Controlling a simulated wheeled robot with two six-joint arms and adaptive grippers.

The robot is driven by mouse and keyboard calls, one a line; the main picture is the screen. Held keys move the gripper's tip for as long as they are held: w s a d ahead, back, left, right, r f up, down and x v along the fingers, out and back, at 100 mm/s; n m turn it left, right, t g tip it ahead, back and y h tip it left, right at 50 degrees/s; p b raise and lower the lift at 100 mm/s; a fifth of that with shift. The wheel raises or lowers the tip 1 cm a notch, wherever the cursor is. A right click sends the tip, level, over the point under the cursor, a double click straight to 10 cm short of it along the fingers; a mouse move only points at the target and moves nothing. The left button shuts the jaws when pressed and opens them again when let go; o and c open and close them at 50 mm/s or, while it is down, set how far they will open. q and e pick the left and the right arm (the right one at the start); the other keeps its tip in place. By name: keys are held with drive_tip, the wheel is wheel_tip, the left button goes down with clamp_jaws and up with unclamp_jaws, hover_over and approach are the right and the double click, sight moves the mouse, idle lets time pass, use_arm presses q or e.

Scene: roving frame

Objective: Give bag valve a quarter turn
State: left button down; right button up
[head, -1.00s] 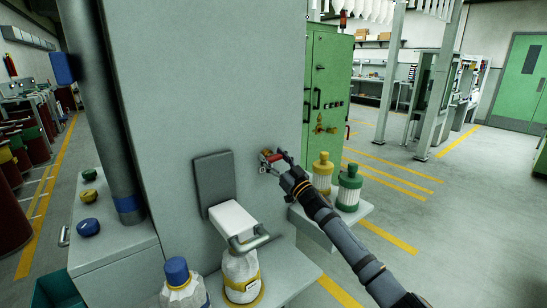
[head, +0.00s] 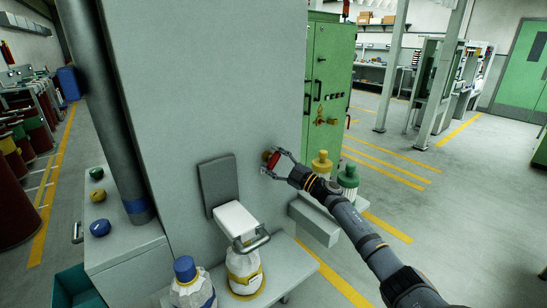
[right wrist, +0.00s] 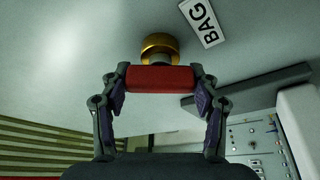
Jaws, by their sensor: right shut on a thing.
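The bag valve has a red handle (right wrist: 160,78) on a brass stem (right wrist: 159,46) that comes out of the grey wall panel. A white label reading BAG (right wrist: 203,22) is beside it in the right wrist view. In the head view the red handle (head: 275,161) is partly covered by my right gripper (head: 279,163). The gripper's two fingers close on the handle's ends, also in the right wrist view (right wrist: 160,88). The handle looks steeply tilted in the head view. My left gripper is not in view.
Left of the valve, a white clamp box (head: 236,219) with a metal bar juts from the panel above a white bag (head: 244,270). A blue-capped bag (head: 193,287) stands beside it. Yellow-topped (head: 321,165) and green-topped (head: 348,178) containers stand behind my right arm.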

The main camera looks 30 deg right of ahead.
drive_tip(key=n, duration=0.2)
drive_tip(key=n+g+p, duration=0.1)
drive_tip(key=n, duration=0.1)
drive_tip(key=shift+r+g+y, duration=0.1)
drive_tip(key=shift+g+y, duration=0.2)
drive_tip(key=shift+y, duration=0.1)
drive_tip(key=shift+a+f+n+g+p, duration=0.15)
drive_tip(key=shift+n+g+p, duration=0.25)
drive_tip(key=shift+n, duration=0.6)
drive_tip(key=shift+d+f+n+g+p, duration=0.1)
drive_tip(key=shift+n+g+p, duration=0.3)
drive_tip(key=shift+n, duration=0.6)
drive_tip(key=o, duration=1.2)
drive_tip(key=shift+a, duration=0.1)
drive_tip(key=shift+c, duration=0.2)
drive_tip(key=shift+s, duration=0.2)
drive_tip(key=v, duration=0.7)
drive_tip(key=shift+s, duration=0.1)
